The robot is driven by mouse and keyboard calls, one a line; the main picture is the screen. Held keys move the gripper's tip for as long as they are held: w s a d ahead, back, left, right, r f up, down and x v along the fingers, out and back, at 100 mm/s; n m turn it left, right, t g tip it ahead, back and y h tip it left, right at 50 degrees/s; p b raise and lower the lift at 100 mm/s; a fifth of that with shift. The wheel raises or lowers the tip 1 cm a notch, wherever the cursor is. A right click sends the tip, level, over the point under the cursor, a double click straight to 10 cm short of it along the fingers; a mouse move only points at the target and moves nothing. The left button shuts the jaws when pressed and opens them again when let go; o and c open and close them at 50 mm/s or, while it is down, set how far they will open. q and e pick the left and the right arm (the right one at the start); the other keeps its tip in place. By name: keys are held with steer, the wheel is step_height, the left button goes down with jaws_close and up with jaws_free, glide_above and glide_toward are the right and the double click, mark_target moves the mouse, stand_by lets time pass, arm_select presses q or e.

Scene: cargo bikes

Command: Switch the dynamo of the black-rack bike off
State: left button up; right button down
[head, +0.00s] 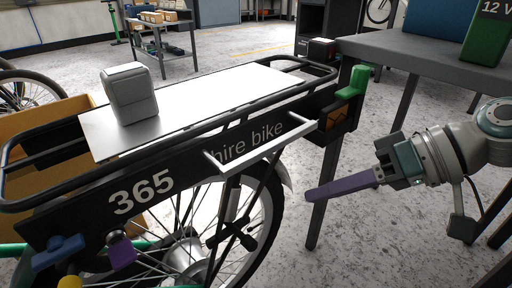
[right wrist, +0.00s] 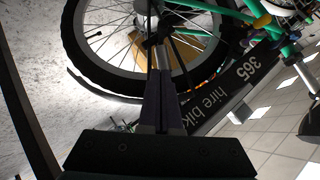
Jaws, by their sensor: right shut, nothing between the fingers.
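The black-rack bike (head: 150,196) fills the left and middle of the head view, its side panel marked "365" and "hire bike". Its rear wheel (head: 262,235) shows below the panel. A dark cross-shaped fitting (head: 232,236) sits in front of the spokes; I cannot tell whether it is the dynamo. My right gripper (head: 312,193) is shut and empty, right of the wheel and apart from it, pointing left. In the right wrist view its closed fingers (right wrist: 160,98) point towards the wheel (right wrist: 105,78). My left gripper is not in view.
A pale handle-like bar (head: 262,148) sticks out from the panel. A green lever (head: 355,82) and an orange-marked black box (head: 338,118) sit at the rack's right end. A grey table (head: 425,50) stands behind my right arm. A grey case (head: 130,94) stands on the rack.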

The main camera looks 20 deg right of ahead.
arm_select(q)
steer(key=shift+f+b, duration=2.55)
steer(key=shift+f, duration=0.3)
arm_select(e)
steer(key=w+a+f, duration=0.2)
steer(key=a+f, duration=0.5)
steer(key=shift+a+f, duration=0.25)
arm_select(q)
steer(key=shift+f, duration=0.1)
arm_select(e)
steer(key=shift+w, duration=0.15)
